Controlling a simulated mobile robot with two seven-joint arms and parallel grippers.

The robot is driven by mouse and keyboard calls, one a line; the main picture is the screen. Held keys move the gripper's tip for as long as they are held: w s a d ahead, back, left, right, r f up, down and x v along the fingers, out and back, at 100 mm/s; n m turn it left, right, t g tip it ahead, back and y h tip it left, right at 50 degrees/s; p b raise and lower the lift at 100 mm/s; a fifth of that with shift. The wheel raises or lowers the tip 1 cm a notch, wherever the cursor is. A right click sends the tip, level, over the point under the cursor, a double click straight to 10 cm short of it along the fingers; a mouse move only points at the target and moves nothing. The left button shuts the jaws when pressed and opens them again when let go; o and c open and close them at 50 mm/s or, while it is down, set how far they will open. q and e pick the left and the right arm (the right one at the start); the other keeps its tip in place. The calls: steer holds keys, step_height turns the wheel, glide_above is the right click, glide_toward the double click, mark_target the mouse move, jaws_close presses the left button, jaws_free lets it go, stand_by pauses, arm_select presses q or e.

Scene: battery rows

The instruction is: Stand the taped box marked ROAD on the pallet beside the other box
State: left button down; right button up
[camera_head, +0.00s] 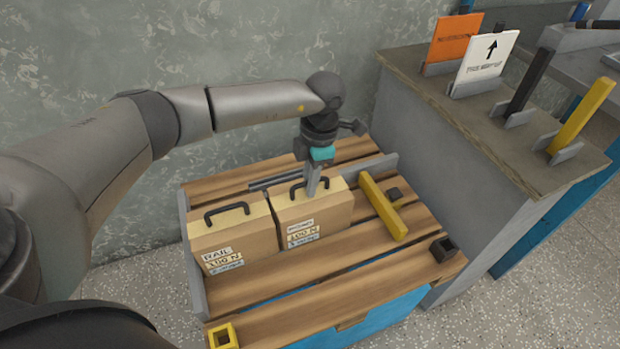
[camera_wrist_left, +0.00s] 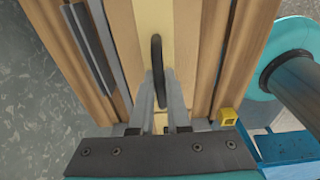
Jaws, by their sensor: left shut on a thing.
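The taped box (camera_head: 333,213) with the handle under my gripper is tan, with a pale tape strip along its top. Its label is too small to read surely as ROAD. It is upright on or just above the wooden pallet (camera_head: 285,312), right beside the other box (camera_head: 228,236), labelled RAIL. My left gripper (camera_head: 311,189) points down and is shut on the dark handle of the taped box; the handle (camera_wrist_left: 157,65) lies between the fingers in the left wrist view. My right gripper is out of view.
A yellow bar (camera_head: 383,206) lies right of the held box, near a black block and black square socket (camera_head: 443,249). A yellow socket (camera_head: 222,337) is at the front left. Grey rails edge the pallet. A counter (camera_head: 470,120) with signs stands right.

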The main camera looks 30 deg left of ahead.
arm_select(q)
steer(key=shift+w, duration=0.1)
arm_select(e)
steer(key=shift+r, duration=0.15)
arm_select(q)
steer(key=c, duration=1.2)
jaws_free()
steer(key=shift+f, duration=0.1)
steer(key=o, duration=0.3)
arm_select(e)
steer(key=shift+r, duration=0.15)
arm_select(q)
steer(key=shift+r, duration=0.35)
steer(key=shift+w+d+r+p, duration=0.15)
steer(key=shift+r+p, duration=0.55)
steer(key=shift+r, duration=1.2)
steer(key=shift+w+d+r+p, duration=0.2)
steer(key=shift+r+p, duration=0.55)
steer(key=shift+r, duration=1.2)
steer(key=shift+w+d+r+p, duration=0.15)
steer(key=shift+r+p, duration=0.55)
steer(key=shift+r, duration=1.2)
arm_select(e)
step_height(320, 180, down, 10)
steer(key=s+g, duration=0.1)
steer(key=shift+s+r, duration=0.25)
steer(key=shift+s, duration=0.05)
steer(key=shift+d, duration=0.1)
